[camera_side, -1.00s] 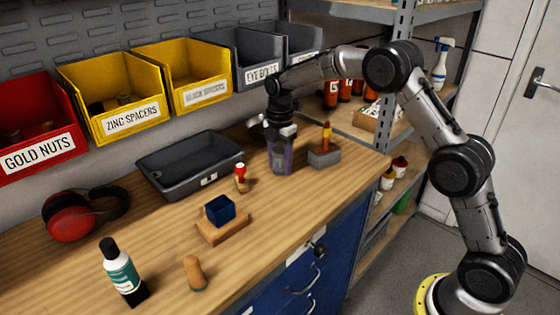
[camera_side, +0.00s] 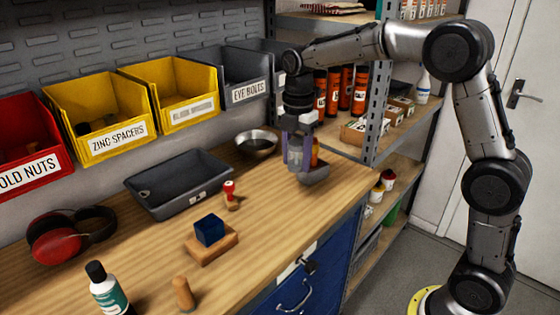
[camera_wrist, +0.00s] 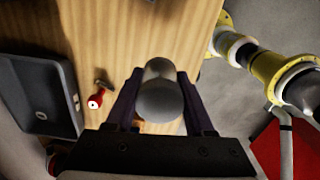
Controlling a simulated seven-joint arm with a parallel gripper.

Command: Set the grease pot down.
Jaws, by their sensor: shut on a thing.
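My gripper (camera_side: 299,152) points down near the far right end of the wooden bench (camera_side: 265,225). Its purple fingers are shut on a grey rounded pot (camera_wrist: 160,92), which I take to be the grease pot. I cannot tell whether the pot touches the bench or the block.
A metal bowl (camera_side: 257,145) and a grey tray (camera_side: 180,186) stand to the left. A red-topped stamp (camera_side: 231,196), a navy cube on a wooden block (camera_side: 211,244) and red ear muffs (camera_side: 70,235) are nearer. Shelving (camera_side: 375,150) stands beyond the bench's right edge.

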